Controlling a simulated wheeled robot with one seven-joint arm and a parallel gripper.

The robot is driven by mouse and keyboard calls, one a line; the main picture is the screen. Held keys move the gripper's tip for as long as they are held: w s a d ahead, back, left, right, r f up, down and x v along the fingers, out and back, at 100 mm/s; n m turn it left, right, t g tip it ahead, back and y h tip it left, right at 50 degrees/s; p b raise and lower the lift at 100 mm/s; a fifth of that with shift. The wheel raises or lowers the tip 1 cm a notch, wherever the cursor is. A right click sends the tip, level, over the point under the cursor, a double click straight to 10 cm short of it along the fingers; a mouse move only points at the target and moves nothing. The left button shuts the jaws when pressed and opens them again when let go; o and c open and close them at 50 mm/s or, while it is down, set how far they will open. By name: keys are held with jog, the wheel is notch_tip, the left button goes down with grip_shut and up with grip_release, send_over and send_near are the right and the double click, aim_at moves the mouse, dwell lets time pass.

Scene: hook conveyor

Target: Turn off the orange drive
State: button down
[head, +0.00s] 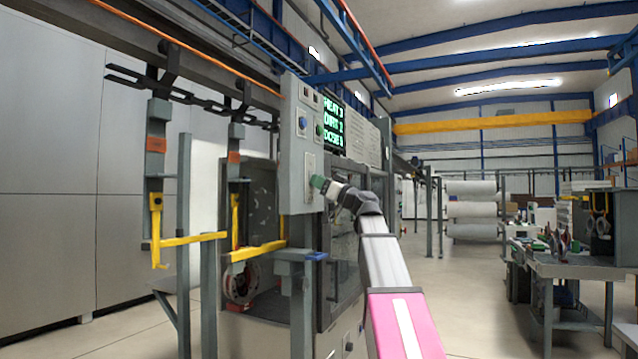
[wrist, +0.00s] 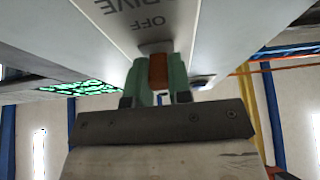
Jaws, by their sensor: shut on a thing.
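The grey control box (head: 299,145) stands left of centre in the head view, with a blue button and a green one on its face. In the wrist view its panel (wrist: 150,38) carries the words DRIVE and OFF. Below OFF is the orange drive handle (wrist: 159,72), a small orange-brown piece between my green fingers. My gripper (wrist: 159,78) is shut on this handle. In the head view my gripper (head: 318,183) is at the lower front of the box and hides the handle. The handle's exact switch position cannot be told.
A lit green-text display (head: 333,123) is beside the box. An overhead conveyor (head: 185,85) carries hooks with yellow arms (head: 190,241) at left. Grey posts and a guarded machine stand below. A cluttered workbench (head: 585,268) is at right. Open floor (head: 460,300) lies between.

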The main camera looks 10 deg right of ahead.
jog(key=c, duration=1)
grip_release()
jog(key=shift+c, duration=0.2)
jog(key=v, duration=1)
jog(key=shift+s+d+f, duration=0.2)
jog(key=shift+d+f, duration=0.05)
